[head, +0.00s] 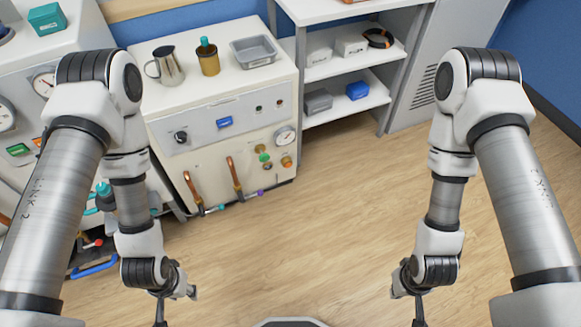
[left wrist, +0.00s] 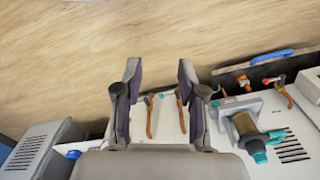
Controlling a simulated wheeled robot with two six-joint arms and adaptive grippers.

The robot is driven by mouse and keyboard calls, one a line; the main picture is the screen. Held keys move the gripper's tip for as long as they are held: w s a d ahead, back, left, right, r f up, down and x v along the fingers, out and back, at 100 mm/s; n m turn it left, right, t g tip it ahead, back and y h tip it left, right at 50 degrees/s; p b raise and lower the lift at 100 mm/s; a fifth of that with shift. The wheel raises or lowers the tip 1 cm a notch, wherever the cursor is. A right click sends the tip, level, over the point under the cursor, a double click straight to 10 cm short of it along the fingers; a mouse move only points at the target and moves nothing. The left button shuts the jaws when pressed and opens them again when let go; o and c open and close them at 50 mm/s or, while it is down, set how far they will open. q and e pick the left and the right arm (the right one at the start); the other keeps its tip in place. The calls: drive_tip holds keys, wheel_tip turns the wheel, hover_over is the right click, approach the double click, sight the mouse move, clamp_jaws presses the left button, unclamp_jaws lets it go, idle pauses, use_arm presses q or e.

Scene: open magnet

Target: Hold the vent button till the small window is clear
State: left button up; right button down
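A white cabinet (head: 218,95) stands at the upper left in the head view. Its grey front panel (head: 230,114) carries a black knob (head: 181,137), a small blue rectangle (head: 225,122) and small round fittings. Below are a gauge (head: 285,136), a green knob (head: 263,152) and an orange knob (head: 286,161). I cannot tell which part is the vent button or the small window. My left gripper (head: 176,292) is low, apart from the cabinet; its fingers are spread and empty in the left wrist view (left wrist: 158,75). My right gripper (head: 405,293) is low right, its fingers unclear.
A metal jug (head: 168,66), a brown bottle (head: 208,58) and a grey tray (head: 254,51) stand on the cabinet. Copper pipes (head: 235,175) jut from its front. Another white unit with gauges (head: 43,82) is left, shelves (head: 345,50) right. The wooden floor (head: 320,220) is clear.

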idle(0.3)
use_arm(q)
clamp_jaws()
idle(1.1)
